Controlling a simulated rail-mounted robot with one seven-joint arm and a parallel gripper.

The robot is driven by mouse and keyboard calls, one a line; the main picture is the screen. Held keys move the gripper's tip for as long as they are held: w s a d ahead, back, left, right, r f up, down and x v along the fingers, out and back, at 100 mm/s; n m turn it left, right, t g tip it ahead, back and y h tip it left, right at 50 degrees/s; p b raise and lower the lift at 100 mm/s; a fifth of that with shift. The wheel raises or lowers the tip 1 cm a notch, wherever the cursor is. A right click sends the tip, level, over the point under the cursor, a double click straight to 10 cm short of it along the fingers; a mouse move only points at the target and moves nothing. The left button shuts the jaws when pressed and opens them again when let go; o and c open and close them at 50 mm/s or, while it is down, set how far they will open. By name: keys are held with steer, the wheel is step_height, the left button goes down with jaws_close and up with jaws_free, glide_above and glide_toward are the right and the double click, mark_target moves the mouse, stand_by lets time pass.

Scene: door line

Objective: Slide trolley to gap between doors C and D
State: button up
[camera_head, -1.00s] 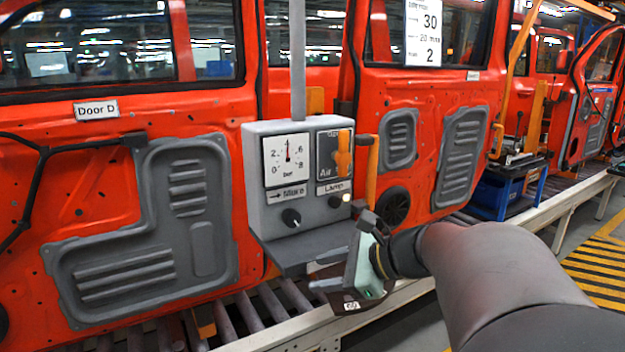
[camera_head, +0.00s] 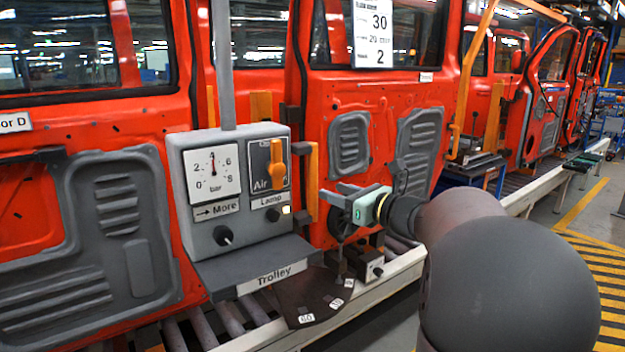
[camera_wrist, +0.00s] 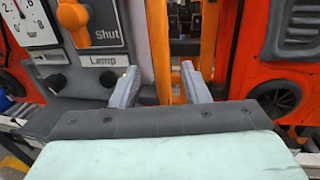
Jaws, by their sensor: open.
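The trolley (camera_head: 228,180) is a grey box with a gauge, an orange air lever, a lamp switch and a front shelf labelled Trolley, under a grey post. It stands before the gap between Door D (camera_head: 95,225), on the left, and the red door (camera_head: 375,110) on the right, whose label is unreadable. An upright orange handle (camera_head: 312,182) is on its right side; it also shows in the wrist view (camera_wrist: 160,45). My gripper (camera_head: 338,190) is open just right of the handle, fingers pointing towards it. In the wrist view the handle appears between the fingertips (camera_wrist: 160,85); contact is unclear.
A dark plate with number tags (camera_head: 310,300) and a small grey block with a knob (camera_head: 368,264) sit below the trolley by the white rail (camera_head: 400,265). A blue cart (camera_head: 478,172) stands further right. The striped floor (camera_head: 575,250) on the right is clear.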

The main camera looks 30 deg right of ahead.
mark_target(316, 185)
steer(key=p+x, duration=0.1)
steer(key=x, duration=0.7)
steer(key=shift+p, duration=0.35)
steer(key=shift+d, duration=0.1)
jaws_close()
